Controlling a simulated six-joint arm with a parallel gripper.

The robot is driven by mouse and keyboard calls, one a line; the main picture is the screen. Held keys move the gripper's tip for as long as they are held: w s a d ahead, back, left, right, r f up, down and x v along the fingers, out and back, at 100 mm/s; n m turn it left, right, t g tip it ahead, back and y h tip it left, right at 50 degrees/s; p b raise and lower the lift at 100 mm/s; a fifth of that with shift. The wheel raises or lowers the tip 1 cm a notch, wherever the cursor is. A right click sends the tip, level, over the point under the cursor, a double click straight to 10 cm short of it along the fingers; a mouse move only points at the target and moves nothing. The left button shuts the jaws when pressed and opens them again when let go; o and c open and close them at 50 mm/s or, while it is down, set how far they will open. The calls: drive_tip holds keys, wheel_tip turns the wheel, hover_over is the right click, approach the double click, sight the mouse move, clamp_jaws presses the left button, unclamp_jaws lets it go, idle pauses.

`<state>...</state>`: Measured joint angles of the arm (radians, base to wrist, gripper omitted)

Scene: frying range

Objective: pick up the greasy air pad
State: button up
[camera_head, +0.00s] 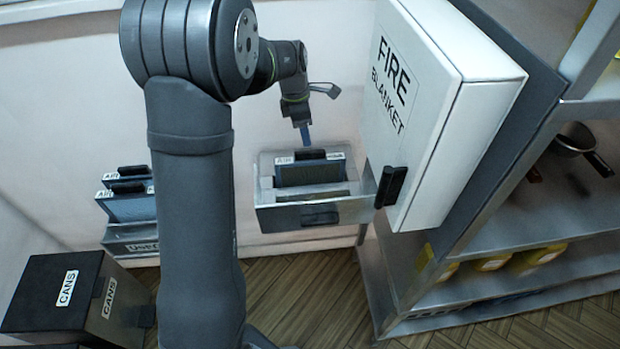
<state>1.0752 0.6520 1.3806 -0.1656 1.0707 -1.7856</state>
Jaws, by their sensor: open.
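A dark air pad (310,174) with a white "AIR" label and a black grip on top sits upright in a grey metal holder (340,213) on the wall. My gripper (306,136) points down just above the pad's grip, apart from it as far as I can see. It is open and empty; one blue finger shows and the other is hidden. Two more blue-grey "AIR" pads (130,208) stand in a grey rack marked "USED" (135,240) at the left, partly behind my arm. Grease on the pads is too small to tell.
A white "FIRE BLANKET" box (445,100) stands close to the right of the holder, with a black handle (391,186). Metal shelves (500,255) with pans and yellow items are at the right. Dark "CANS" bins (50,285) stand lower left. Wood floor lies below.

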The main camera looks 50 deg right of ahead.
sight(310, 158)
drive_tip(key=f, duration=0.4)
drive_tip(key=s+f, duration=0.1)
drive_tip(key=f, duration=0.3)
drive_tip(key=d+f, duration=0.1)
drive_tip(key=f, duration=0.4)
drive_tip(key=shift+s+d, duration=0.1)
drive_tip(key=shift+s, duration=0.05)
drive_tip(key=shift+r, duration=0.1)
clamp_jaws()
